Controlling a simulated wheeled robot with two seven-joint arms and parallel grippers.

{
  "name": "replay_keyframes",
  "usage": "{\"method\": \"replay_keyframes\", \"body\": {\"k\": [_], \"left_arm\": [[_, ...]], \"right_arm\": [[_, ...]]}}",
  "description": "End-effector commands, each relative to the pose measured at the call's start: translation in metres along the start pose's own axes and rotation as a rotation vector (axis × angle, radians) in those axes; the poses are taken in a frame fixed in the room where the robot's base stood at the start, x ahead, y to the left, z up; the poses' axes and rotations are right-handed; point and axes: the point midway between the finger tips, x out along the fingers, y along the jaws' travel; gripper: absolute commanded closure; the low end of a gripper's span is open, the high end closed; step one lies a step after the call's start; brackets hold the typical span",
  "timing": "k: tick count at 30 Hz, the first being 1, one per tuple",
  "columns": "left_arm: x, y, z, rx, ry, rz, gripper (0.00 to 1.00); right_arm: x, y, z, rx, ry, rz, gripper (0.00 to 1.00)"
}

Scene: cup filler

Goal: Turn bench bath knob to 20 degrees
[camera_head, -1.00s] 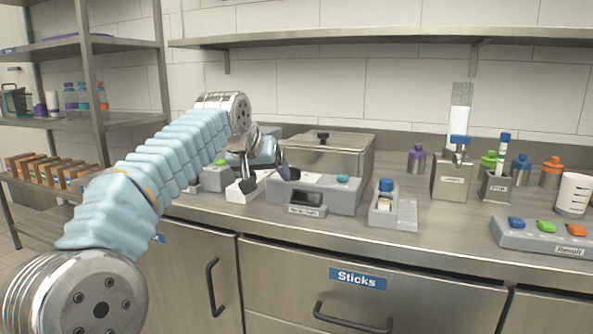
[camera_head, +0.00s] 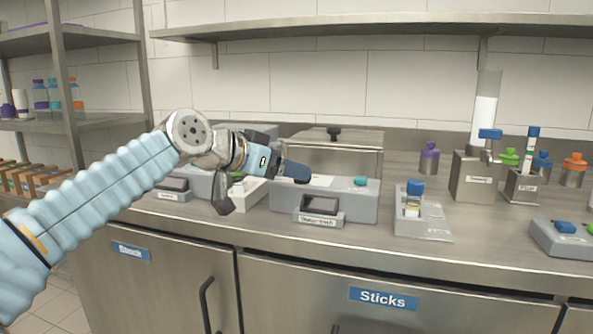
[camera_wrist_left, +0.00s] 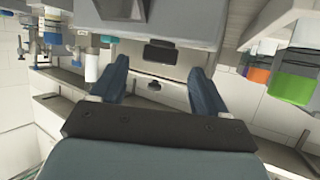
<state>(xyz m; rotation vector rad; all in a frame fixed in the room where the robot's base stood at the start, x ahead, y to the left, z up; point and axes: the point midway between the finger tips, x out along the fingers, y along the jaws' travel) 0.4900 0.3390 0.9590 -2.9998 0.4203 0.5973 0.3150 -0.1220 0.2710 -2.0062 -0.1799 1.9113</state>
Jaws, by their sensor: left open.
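The bench bath is a steel tank with a lid (camera_head: 335,155) and a grey control box (camera_head: 345,203) in front. A teal knob (camera_head: 360,181) sits on top of the box, towards its right end. My left gripper (camera_head: 300,173) points right, over the left part of the control box, and is apart from the knob. In the left wrist view its two dark blue fingers (camera_wrist_left: 160,85) are spread with nothing between them. The knob's angle is too small to read. My right gripper is not in view.
A small dark display (camera_head: 320,205) stands in front of the box. A rack with a blue-capped bottle (camera_head: 415,187) stands to the right, then a steel dispenser (camera_head: 473,178). A shelf (camera_head: 380,27) runs along the wall above. Some counter between box and rack is bare.

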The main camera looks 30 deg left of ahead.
Motion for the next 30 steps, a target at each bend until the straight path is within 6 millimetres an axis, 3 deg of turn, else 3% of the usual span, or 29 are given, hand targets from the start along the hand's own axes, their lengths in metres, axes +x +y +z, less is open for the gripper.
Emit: {"method": "replay_keyframes", "body": {"k": [6,17,28,30], "left_arm": [[0.031,0.0,0.0,0.0,-0.001,-0.001,0.26],[0.037,0.0,0.0,0.0,0.0,0.0,0.26],[0.037,0.0,0.0,0.0,0.0,-0.001,0.79],[0.037,0.0,0.0,-0.001,0.0,-0.001,0.82]], "right_arm": [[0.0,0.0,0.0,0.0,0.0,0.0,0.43],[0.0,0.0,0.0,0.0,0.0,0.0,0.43],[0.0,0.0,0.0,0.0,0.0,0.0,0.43],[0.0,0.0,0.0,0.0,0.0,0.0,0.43]]}}
